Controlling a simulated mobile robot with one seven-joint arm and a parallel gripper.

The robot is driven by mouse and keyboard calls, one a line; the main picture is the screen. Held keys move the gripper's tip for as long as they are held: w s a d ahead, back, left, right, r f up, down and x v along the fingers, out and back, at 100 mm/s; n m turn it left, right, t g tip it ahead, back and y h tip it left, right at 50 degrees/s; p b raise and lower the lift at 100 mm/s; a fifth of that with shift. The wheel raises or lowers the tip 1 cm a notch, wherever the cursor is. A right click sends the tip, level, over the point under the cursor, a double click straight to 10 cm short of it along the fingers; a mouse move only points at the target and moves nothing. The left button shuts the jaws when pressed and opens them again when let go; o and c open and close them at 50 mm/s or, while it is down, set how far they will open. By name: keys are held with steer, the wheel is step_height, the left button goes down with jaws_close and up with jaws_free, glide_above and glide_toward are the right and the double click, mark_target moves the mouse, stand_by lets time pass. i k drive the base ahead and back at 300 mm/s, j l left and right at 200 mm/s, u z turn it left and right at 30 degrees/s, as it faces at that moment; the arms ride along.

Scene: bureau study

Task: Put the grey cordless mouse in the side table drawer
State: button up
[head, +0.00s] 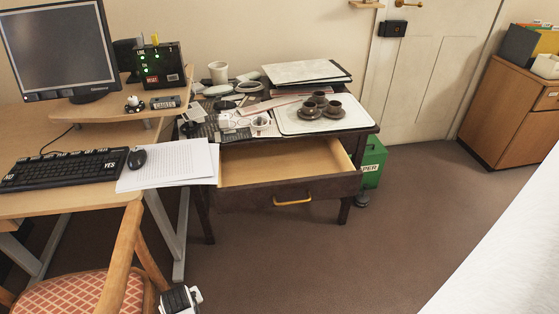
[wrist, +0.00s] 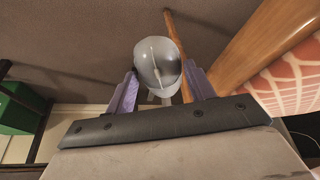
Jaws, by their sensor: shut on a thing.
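The grey cordless mouse (wrist: 157,66) is held between the two fingers of my gripper (wrist: 160,88) in the wrist view. In the head view my gripper (head: 180,300) shows at the bottom edge, low beside the chair; the mouse cannot be made out there. The side table (head: 207,212) is dark wood, right of the desk. Its drawer (head: 285,165) is pulled open, with a pale wooden inside that looks empty and a brass handle on the front. My gripper is in front of the drawer, to its left and apart from it.
A wooden chair (head: 120,255) with a red patterned seat stands close to my gripper. Papers (head: 170,165) overhang the desk edge near the drawer's left side. A tray (head: 350,120) with brown cups and clutter cover the table top. A green bin (head: 374,160) stands behind. Floor to the right is clear.

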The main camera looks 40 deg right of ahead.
mark_target(246, 181)
steer(key=l+u, duration=0.3)
steer(key=l, duration=1.05)
